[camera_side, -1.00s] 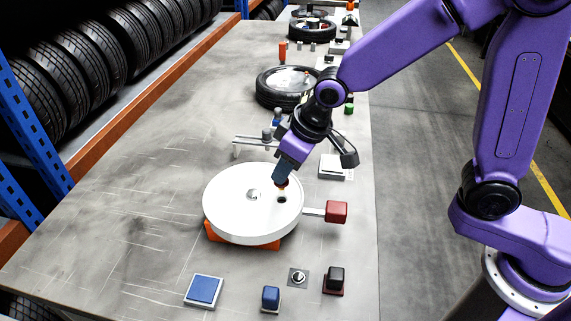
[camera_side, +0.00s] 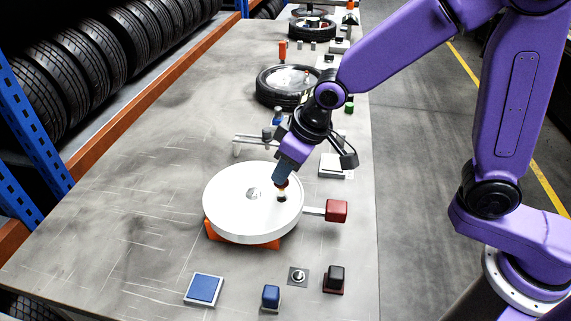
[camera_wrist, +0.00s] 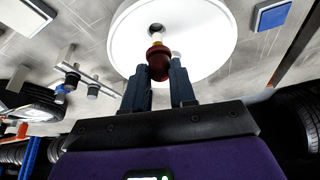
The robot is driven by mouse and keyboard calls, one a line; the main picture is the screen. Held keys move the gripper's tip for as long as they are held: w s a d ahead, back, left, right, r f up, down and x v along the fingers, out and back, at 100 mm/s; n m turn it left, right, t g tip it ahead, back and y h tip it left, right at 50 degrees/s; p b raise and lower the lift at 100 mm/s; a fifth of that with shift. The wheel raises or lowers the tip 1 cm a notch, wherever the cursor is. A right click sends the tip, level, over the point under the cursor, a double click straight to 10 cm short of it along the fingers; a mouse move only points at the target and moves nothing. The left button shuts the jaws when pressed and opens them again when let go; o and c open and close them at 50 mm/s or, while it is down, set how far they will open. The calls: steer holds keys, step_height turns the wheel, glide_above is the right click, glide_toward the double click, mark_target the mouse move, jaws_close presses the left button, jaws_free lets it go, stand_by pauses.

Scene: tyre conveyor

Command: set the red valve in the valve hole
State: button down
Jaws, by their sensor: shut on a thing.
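My gripper (camera_side: 281,181) is shut on the red valve (camera_wrist: 158,63), which shows between its two fingers in the wrist view. The valve has a pale, brass-coloured tip pointing away from the gripper. The white round disc (camera_side: 235,211) lies flat on an orange support. The dark valve hole (camera_side: 282,200) is near the right part of its top in the side view. The valve's tip is right at the hole, and it partly covers it. I cannot tell whether the tip has entered. The hole also shows beyond the tip in the wrist view (camera_wrist: 156,28).
A red block on a bar (camera_side: 337,211) stands at the disc's right. A blue pad (camera_side: 204,289), a blue block (camera_side: 270,297) and a dark block (camera_side: 334,279) stand in front. A tyre (camera_side: 288,88) lies behind. The table's left is clear.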

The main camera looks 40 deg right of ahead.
steer(key=shift+f, duration=1.25)
steer(key=c, duration=0.8)
jaws_free()
steer(key=shift+c, duration=0.2)
steer(key=v, duration=1.7)
steer(key=s+d+f+n+g+h, duration=0.1)
steer(key=s+d+f+n+g, duration=0.1)
steer(key=s+d+f, duration=0.3)
steer(key=s+d+f+n+g, duration=0.1)
steer(key=s+d+f+n, duration=0.3)
steer(key=s+d, duration=0.6)
steer(key=s+f, duration=0.1)
steer(key=s, duration=0.2)
steer(key=shift+s+d+f+n+g+h, duration=0.3)
steer(key=shift+s+d+f+g+h, duration=0.05)
steer(key=shift+g+h, duration=0.05)
